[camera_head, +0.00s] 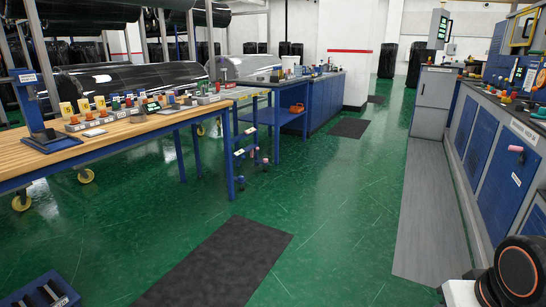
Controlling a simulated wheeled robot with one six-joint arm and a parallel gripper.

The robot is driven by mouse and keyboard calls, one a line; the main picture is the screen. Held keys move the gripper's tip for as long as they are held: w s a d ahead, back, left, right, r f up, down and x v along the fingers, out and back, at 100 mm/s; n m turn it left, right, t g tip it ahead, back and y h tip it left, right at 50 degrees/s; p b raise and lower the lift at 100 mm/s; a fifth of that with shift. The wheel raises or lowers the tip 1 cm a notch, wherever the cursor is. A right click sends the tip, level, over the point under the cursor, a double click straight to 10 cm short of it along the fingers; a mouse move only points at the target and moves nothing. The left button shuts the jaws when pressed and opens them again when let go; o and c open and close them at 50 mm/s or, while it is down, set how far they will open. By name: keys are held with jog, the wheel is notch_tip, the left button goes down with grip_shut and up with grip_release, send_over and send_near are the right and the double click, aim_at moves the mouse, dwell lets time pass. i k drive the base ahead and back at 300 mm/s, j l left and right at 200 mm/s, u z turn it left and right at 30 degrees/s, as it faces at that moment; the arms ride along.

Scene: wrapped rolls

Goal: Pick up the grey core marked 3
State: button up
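I cannot make out a grey core marked 3 in the head view; the small things on the benches are too small to read. Several small orange, grey and yellow items stand on the wooden-topped bench (60,154) at the left, some on grey label blocks (92,133). More small orange and red items lie along the dark counter (488,95) at the right. My gripper is not in view. A black, orange-ringed joint at the bottom right looks like part of my arm.
Green floor (345,190) is open in the middle, with a dark mat (222,262) on it. A blue box (40,292) is at the bottom left corner. A blue workbench (310,115) stands behind, and blue cabinets (480,150) line the right. A white pillar (345,60) stands farther back.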

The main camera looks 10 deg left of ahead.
aim_at(158, 97)
jog(key=i+u, duration=0.1)
jog(key=i, duration=0.8)
jog(key=i+l+u, duration=0.1)
jog(key=i, duration=0.8)
jog(key=i+l+u, duration=0.15)
jog(key=i+u, duration=0.25)
jog(key=i+l+u, duration=0.3)
jog(key=u, duration=0.15)
jog(key=i+l+u, duration=0.65)
jog(key=l+u, duration=0.2)
jog(key=i+l+u, duration=0.15)
jog(key=l, duration=0.15)
jog(key=l+u, duration=0.1)
jog(key=l, duration=0.2)
jog(key=i+l+u, duration=0.15)
jog(key=l, duration=0.2)
